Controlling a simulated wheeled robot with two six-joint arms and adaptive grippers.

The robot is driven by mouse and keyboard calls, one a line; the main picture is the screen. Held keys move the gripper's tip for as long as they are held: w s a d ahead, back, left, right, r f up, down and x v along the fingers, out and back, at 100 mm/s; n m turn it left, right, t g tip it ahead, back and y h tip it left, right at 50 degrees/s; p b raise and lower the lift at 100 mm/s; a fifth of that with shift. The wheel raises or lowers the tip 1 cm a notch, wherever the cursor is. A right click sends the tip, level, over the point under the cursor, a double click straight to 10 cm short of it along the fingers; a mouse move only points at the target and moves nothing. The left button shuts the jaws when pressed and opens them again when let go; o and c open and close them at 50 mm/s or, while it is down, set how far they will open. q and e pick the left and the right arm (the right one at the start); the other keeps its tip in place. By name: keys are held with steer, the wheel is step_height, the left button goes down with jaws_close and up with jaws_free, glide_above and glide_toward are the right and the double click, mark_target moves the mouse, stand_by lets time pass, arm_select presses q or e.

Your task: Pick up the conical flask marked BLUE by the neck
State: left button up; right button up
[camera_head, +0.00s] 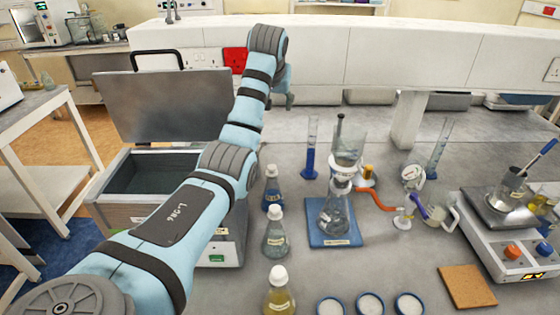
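A conical flask with blue liquid and a white cap (272,192) stands upright on the grey bench, just right of my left arm; its label is too small to read. A clear capped flask (275,236) and a yellow capped flask (280,298) stand in front of it in a rough line. My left arm reaches up from the lower left. Its gripper end (289,101) is above and behind the blue flask in the picture, apart from it, and mostly hidden by the wrist, so its fingers cannot be judged. My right gripper is not in view.
A filter flask and funnel (337,210) stand on a blue mat (335,239), right of the blue flask. A measuring cylinder (311,150) is behind. An open-lidded box (150,215) is left. Round dishes (369,303) are in front; a hotplate (510,235) is right.

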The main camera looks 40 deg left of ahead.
mark_target(272, 177)
arm_select(q)
steer(key=s+d+f+g+h+p, duration=0.2)
steer(key=s+f+g+h, duration=0.3)
steer(key=f, duration=0.3)
steer(key=shift+y, duration=0.7)
steer(key=f, duration=0.4)
steer(key=f+b, duration=0.1)
steer(key=f, duration=0.4)
steer(key=w+f+b, duration=0.1)
steer(key=f, duration=0.4)
steer(key=shift+d, duration=0.1)
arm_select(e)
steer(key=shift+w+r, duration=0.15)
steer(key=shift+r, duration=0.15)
arm_select(q)
steer(key=shift+r, duration=0.1)
jaws_close()
